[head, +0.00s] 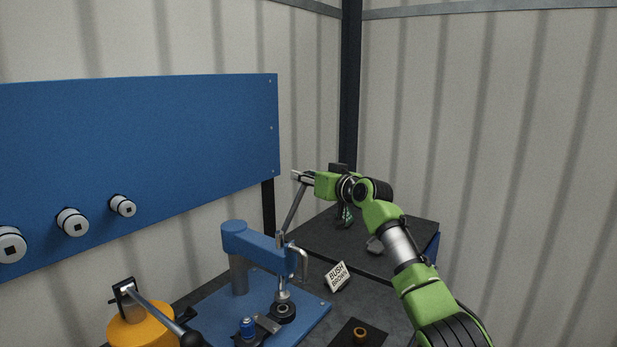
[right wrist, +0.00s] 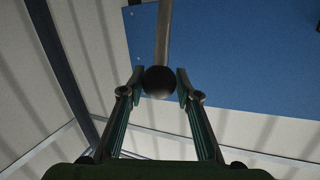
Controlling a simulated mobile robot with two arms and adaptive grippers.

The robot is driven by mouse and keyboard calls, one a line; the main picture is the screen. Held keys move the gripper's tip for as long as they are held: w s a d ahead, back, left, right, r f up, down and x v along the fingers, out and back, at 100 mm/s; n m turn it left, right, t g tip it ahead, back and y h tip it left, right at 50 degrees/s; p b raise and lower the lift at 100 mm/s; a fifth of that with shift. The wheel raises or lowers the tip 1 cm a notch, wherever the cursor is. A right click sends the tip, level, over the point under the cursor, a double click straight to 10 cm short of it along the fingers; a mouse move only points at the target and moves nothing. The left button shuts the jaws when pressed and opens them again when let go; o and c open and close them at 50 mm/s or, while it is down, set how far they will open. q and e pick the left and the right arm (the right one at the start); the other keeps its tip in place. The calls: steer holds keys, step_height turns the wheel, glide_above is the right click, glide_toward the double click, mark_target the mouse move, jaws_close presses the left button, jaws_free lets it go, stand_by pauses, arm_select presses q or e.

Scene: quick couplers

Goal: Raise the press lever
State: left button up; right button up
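The blue press (head: 262,243) stands on a blue base plate (head: 215,308) on the bench. Its grey lever (head: 293,208) rises steeply from the press head, leaning up and to the right. My right gripper (head: 303,176) is at the lever's top end. In the right wrist view, the black ball knob (right wrist: 159,83) on the lever rod (right wrist: 164,35) sits between the two fingertips of my right gripper (right wrist: 160,85), which appear to close on it from both sides. The knob is not clear in the head view. My left gripper is not in view.
A blue panel (head: 150,150) with several round fittings is on the left wall. An orange device (head: 140,328) with a handle stands at bottom left. A small sign (head: 338,277) and a dark plate with a brass ring (head: 361,334) lie right of the press. A dark surface (head: 405,228) is behind.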

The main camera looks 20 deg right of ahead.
steer(key=shift+o, duration=0.8)
steer(key=shift+w+a+f, duration=0.1)
steer(key=shift+a+f, duration=0.05)
steer(key=shift+a, duration=0.2)
steer(key=shift+w+a, duration=0.1)
steer(key=shift+a, duration=0.05)
steer(key=shift+d, duration=0.25)
steer(key=shift+s+d, duration=0.3)
steer(key=shift+s, duration=0.25)
steer(key=v, duration=1)
steer(key=shift+s+a, duration=0.25)
steer(key=shift+s, duration=0.15)
